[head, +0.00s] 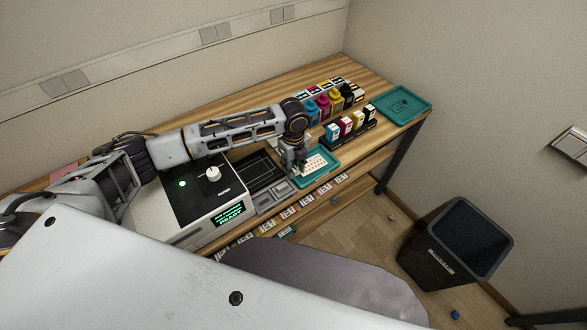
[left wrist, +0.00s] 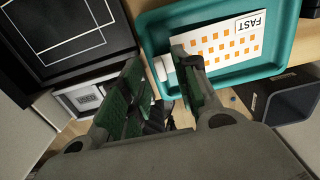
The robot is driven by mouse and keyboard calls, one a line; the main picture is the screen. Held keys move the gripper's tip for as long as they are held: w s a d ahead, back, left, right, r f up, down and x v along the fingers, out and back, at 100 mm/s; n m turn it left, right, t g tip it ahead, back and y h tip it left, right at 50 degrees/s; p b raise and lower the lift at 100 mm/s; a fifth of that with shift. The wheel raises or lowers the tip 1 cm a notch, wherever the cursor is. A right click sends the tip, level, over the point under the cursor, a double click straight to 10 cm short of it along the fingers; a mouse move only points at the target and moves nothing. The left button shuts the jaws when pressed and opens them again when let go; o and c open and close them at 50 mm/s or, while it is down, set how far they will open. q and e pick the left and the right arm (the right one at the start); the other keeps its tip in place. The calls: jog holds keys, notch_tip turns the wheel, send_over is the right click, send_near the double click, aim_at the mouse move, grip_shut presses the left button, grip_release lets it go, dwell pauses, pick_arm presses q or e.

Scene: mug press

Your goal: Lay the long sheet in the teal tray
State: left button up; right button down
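The long sheet (head: 316,160) is white with rows of orange squares and lies in the near teal tray (head: 308,182). In the left wrist view the sheet (left wrist: 222,45), marked FAST at its far end, lies inside the rim of the teal tray (left wrist: 258,72). My left gripper (head: 301,171) is low at the tray's left end. In the left wrist view its green-padded fingers (left wrist: 162,72) are apart, with the right finger covering the sheet's near corner. A small white piece shows between the fingertips; I cannot tell what it is. My right gripper is not in view.
A black-topped press (head: 188,192) stands left of the tray. Ink cartridges (head: 350,124) and bottles (head: 323,104) stand behind it. A second teal tray (head: 403,101) lies at the bench's far right end. A dark bin (head: 440,265) stands on the floor.

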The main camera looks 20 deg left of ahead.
pick_arm(q)
notch_tip(320, 180, up, 11)
jog(key=shift+r, duration=0.15)
dwell(0.4)
jog(key=shift+s, duration=0.15)
dwell(0.6)
